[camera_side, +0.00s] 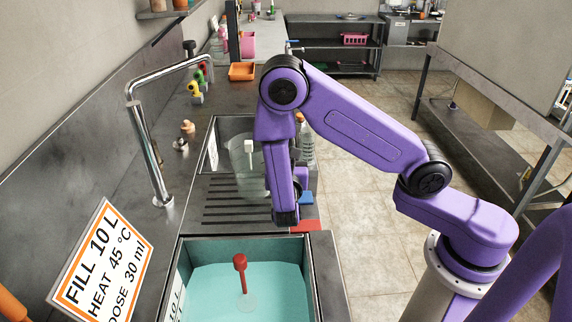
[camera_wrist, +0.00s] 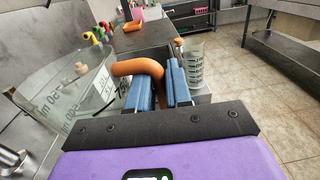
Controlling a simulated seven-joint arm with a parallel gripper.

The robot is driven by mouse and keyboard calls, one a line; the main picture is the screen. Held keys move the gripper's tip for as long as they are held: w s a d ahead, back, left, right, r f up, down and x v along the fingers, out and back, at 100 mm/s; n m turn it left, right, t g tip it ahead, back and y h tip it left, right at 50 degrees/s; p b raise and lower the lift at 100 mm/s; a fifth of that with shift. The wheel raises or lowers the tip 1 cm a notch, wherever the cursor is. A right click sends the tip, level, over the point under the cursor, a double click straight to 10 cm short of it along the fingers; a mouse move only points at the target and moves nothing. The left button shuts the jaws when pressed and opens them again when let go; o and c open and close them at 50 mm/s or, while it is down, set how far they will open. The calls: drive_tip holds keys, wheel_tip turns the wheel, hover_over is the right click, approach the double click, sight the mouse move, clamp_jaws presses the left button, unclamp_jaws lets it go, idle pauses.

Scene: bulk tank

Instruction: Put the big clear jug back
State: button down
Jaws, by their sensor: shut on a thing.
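The big clear jug (camera_side: 243,160) is in the middle of the side view, around the far basin and the ribbed drainboard. In the wrist view the jug (camera_wrist: 62,82) fills the left side, with printed markings and an orange handle (camera_wrist: 140,67). My gripper (camera_wrist: 159,78) has its blue fingers on either side of the handle and is shut on it. In the side view my arm hides the handle and most of the fingers. I cannot tell whether the jug's base touches the surface below.
A smaller marked beaker (camera_wrist: 196,65) stands right of my fingers. The tank (camera_side: 325,265) in front holds turquoise liquid and a red-handled tool (camera_side: 240,270). A tap (camera_side: 155,150), a sign (camera_side: 103,262) and an orange tray (camera_side: 242,71) are along the counter. Open floor lies right.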

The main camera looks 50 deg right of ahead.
drive_tip(key=shift+w+f, duration=0.1)
drive_tip(key=shift+f, duration=1.35)
drive_tip(key=c, duration=1)
unclamp_jaws()
drive_tip(key=shift+c, duration=0.2)
drive_tip(key=shift+f, duration=0.15)
drive_tip(key=v, duration=1.7)
drive_tip(key=s+d+r+m+g+y, duration=0.4)
drive_tip(key=s+d+m+g, duration=0.3)
drive_tip(key=d+m+g, duration=0.15)
drive_tip(key=s+r+m+g+y, duration=0.3)
drive_tip(key=s+r+m+y, duration=0.2)
drive_tip(key=s+y, duration=0.4)
drive_tip(key=shift+s+d+r+y, duration=0.2)
drive_tip(key=shift+s+r+y, duration=0.25)
drive_tip(key=shift+s, duration=0.3)
